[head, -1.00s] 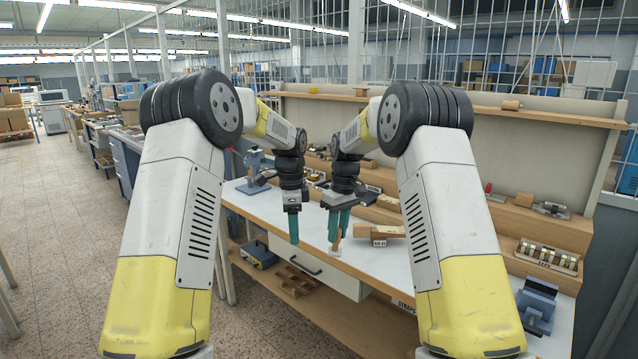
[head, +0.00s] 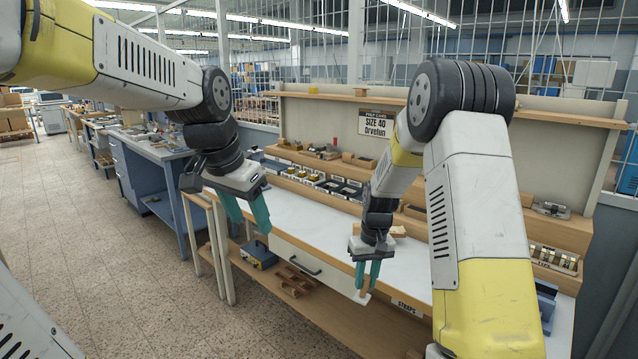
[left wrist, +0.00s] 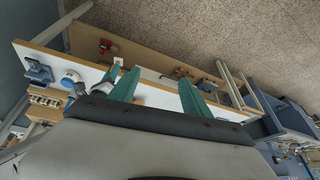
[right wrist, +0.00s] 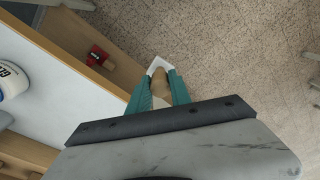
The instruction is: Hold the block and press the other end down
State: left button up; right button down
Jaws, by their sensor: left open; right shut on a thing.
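My right gripper (head: 368,283) is shut on a tan, wooden-looking piece (right wrist: 159,84), held at the bench's front edge. A white, flat end (right wrist: 158,65) shows beyond it in the right wrist view, over the floor. In the head view only a small part of the piece (head: 364,293) shows below the fingertips. I cannot tell whether either piece is the task's block.
The white bench top (head: 310,222) is mostly clear on its left side. Parts bins (head: 335,187) stand along its back. A drawer (head: 312,268) hangs below the front edge. A lower shelf carries a wooden pallet (head: 295,280) and a blue box (head: 258,254).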

pick_arm(q)
jog(key=s+f+n+t, duration=0.1)
jog(key=s+n, duration=0.4)
jog(key=s, duration=0.6)
jog(key=shift+s+a+f+t+h, duration=0.2)
jog(key=shift+a+f+t+h, duration=0.1)
jog(key=shift+a+f+t, duration=0.15)
pick_arm(e)
jog(key=s+d+f+m, duration=0.2)
jog(key=s+d+f, duration=0.1)
jog(key=s, duration=0.3)
jog(key=shift+s+f+m, duration=0.2)
jog(key=shift+s+m, duration=0.05)
jog(key=shift+m, duration=0.15)
